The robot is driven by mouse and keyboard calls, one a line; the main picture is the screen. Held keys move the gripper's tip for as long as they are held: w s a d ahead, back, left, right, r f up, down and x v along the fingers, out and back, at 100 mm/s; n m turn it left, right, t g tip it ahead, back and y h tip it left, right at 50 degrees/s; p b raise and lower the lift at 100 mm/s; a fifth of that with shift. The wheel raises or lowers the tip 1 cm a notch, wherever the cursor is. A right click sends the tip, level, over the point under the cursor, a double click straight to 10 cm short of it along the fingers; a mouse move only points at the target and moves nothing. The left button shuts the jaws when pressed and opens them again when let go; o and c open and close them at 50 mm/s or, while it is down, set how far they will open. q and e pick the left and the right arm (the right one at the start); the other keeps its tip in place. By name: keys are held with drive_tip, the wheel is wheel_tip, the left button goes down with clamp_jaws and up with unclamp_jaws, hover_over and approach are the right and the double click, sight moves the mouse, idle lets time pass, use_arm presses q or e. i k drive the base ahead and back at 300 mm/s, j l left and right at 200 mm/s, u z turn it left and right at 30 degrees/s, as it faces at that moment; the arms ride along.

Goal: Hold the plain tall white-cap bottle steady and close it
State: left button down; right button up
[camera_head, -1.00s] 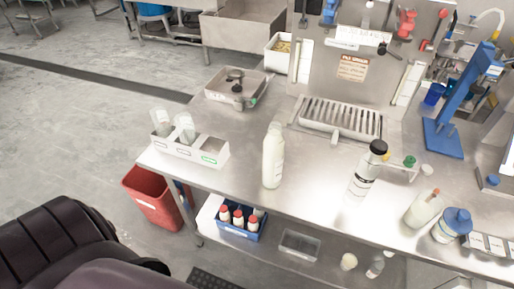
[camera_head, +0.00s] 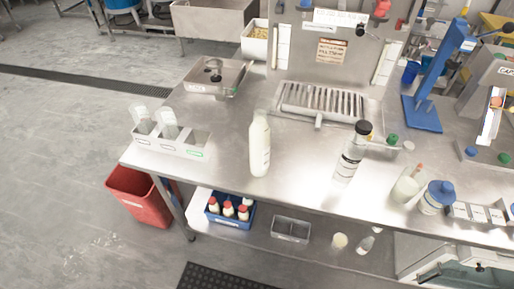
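The plain tall white bottle (camera_head: 260,150) stands upright near the middle of the steel table, with no label showing. Its top is pale, and I cannot tell whether a cap sits on it. A small white round piece, like a cap (camera_head: 408,146), lies on the table to the right, beside a green one (camera_head: 392,139). Neither gripper can be made out in the head view, and nothing touches the bottle.
A black-capped labelled bottle (camera_head: 350,157) stands to the right. Further right are a squat bottle (camera_head: 405,187) and a blue-capped bottle (camera_head: 437,197). A white three-slot holder (camera_head: 180,149) is at left. Behind is a slotted drain tray (camera_head: 320,103). The steel table (camera_head: 225,165) is clear around the bottle.

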sight(259, 130)
drive_tip(key=k+l+u, duration=0.1)
drive_tip(key=l, duration=0.35)
drive_tip(key=k+l, duration=0.3)
drive_tip(key=l, duration=0.2)
drive_tip(key=k+l+u, duration=0.15)
drive_tip(key=l, duration=0.3)
drive_tip(key=k+l, duration=0.3)
drive_tip(key=k+l+u, duration=0.15)
drive_tip(key=l, duration=0.4)
drive_tip(key=k, duration=0.1)
